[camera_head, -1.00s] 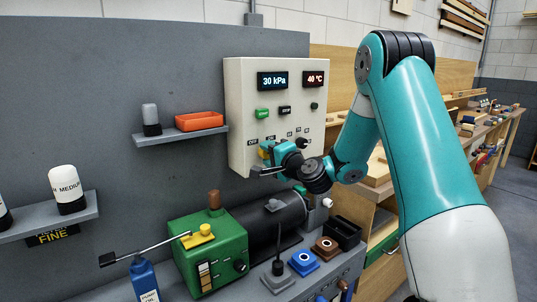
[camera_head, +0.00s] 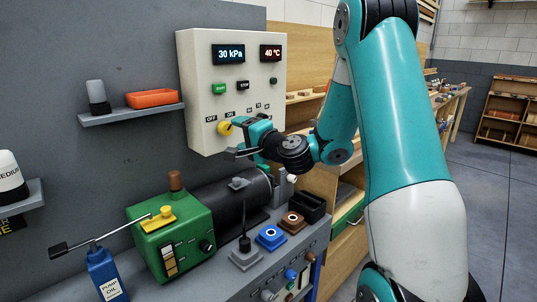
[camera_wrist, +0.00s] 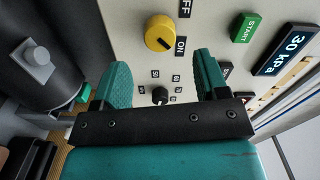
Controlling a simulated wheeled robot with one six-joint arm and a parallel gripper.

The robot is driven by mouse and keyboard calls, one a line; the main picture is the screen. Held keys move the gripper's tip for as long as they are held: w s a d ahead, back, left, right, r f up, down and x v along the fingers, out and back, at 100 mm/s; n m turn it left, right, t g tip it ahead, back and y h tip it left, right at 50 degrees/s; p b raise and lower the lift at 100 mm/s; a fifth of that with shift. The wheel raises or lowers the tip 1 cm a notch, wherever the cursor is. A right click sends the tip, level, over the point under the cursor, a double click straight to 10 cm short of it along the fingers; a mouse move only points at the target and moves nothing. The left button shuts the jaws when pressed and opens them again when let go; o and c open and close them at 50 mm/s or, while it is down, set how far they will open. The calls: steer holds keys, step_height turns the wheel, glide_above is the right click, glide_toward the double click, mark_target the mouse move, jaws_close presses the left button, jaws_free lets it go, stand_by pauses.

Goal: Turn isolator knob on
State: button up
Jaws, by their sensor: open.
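The yellow isolator knob (camera_head: 225,128) is on the lower left of the cream control panel (camera_head: 205,75), below OFF and ON labels. In the wrist view the knob (camera_wrist: 160,33) lies beyond the fingertips, near the ON label (camera_wrist: 180,47). A dark mark shows on its face, but I cannot tell surely which label it points to. My gripper (camera_head: 240,142) is in front of the panel, just right of and below the knob. In the wrist view my gripper (camera_wrist: 162,75) has its teal fingers wide apart, nothing between them.
A small black knob (camera_wrist: 160,96) is on the panel near the fingers. Green START (camera_wrist: 243,28) and black STOP (camera_head: 243,86) buttons sit higher.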

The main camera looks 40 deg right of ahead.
steer(key=s+b, duration=0.9)
steer(key=s, duration=0.2)
steer(key=shift+s+d, duration=0.2)
steer(key=shift+s, duration=0.15)
